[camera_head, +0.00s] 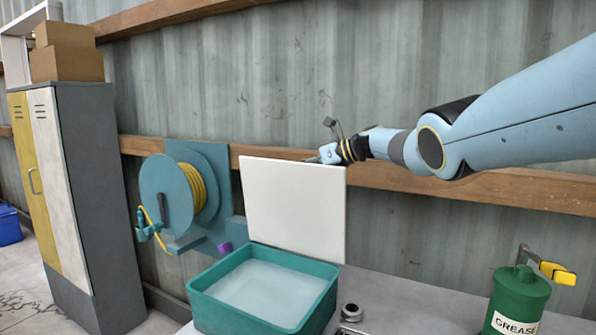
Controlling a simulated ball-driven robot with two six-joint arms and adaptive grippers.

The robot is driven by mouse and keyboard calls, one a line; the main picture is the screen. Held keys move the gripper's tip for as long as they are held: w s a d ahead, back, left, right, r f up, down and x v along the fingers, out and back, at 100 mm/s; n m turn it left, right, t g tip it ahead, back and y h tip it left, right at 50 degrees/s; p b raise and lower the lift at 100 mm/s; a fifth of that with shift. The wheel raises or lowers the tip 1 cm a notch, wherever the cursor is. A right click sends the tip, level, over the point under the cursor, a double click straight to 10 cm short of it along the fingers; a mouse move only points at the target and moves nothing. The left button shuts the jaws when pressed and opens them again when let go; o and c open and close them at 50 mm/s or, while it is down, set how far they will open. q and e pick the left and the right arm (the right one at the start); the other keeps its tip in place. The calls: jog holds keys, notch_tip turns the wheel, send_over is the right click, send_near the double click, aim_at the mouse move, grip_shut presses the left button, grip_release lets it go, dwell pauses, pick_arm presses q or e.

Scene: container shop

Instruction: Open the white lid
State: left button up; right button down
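The white lid (293,210) stands nearly upright at the back of a teal basin (318,312), which is open on top and shows a pale inside. My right gripper (318,158) is at the lid's upper right edge, with the arm coming in from the right. Its fingertips are small and partly hidden by the lid, so I cannot tell whether they are open or shut, or whether they touch the lid. My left gripper is not in view.
A green grease can (516,304) with a yellow handle stands at the right of the grey worktop (420,300). A small metal ring (351,312) lies beside the basin. A hose reel (170,195) hangs on the left, near a locker (60,180).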

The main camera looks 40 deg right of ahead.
jog(key=shift+f, duration=0.1)
jog(key=c, duration=1.6)
grip_release()
jog(key=shift+d, duration=0.1)
jog(key=shift+s+d, duration=0.35)
jog(key=shift+s, duration=0.1)
jog(key=v, duration=1)
jog(key=shift+s+r, duration=0.3)
jog(key=shift+r, duration=0.1)
jog(key=shift+d, duration=0.1)
